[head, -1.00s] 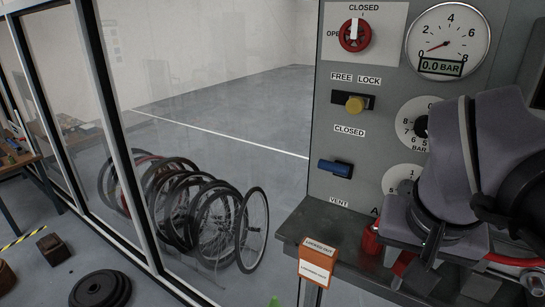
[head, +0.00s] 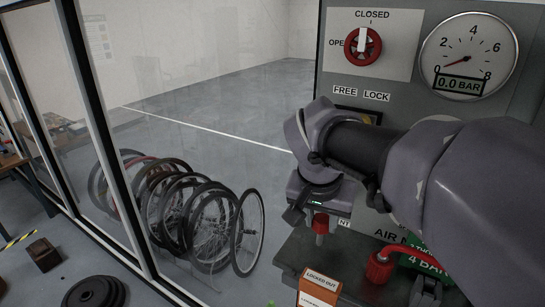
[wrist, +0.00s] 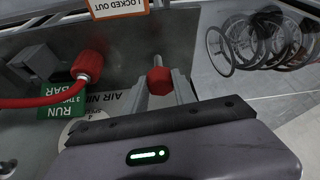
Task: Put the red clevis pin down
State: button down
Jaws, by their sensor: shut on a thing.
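The red clevis pin (head: 321,223) hangs under my gripper (head: 319,212) in the head view, near the front left of the grey bench ledge (head: 300,255). In the wrist view the pin's red end (wrist: 159,81) sits between the two fingers of my gripper (wrist: 163,88), which are shut on it. Whether the pin's lower end touches the ledge cannot be told. My arm hides part of the panel and the right of the ledge.
A red hose end (head: 380,268) stands on the ledge to the right, beside a green label (head: 425,258). An orange-topped locked-out tag (head: 320,287) hangs at the ledge's front edge. The panel (head: 402,75) with a red valve knob and gauge rises behind. Bicycle wheels (head: 247,232) stand at left.

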jog(key=shift+w+f, duration=0.1)
jog(key=shift+f, duration=0.95)
jog(key=shift+f, duration=0.1)
jog(key=c, duration=1)
grip_release()
jog(key=shift+d, duration=0.1)
